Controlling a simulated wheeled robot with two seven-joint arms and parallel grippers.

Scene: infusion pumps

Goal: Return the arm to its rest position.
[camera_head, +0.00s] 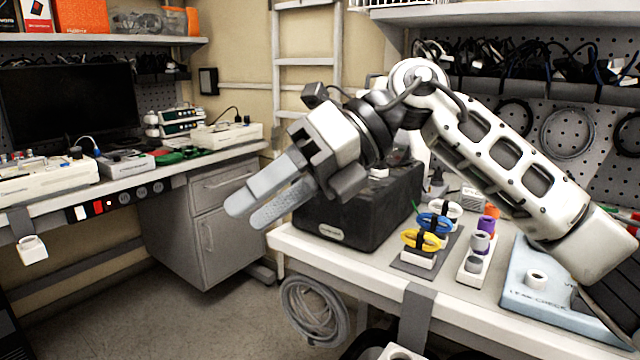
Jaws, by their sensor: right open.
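My right arm comes in from the right edge and reaches across above the right-hand bench. Its gripper (262,205) is open and empty, with two flat grey fingers pointing down and left. The fingertips hang in free air past the bench's left end, in front of a dark grey box (358,212). The gripper touches nothing that I can see. My left gripper does not show in this view.
The right bench (335,262) carries a rack with blue and yellow clips (424,240), a strip with purple and grey pieces (479,242) and a light blue leak-check mat (530,300). A coiled hose (313,308) hangs below its edge. Floor between benches is clear.

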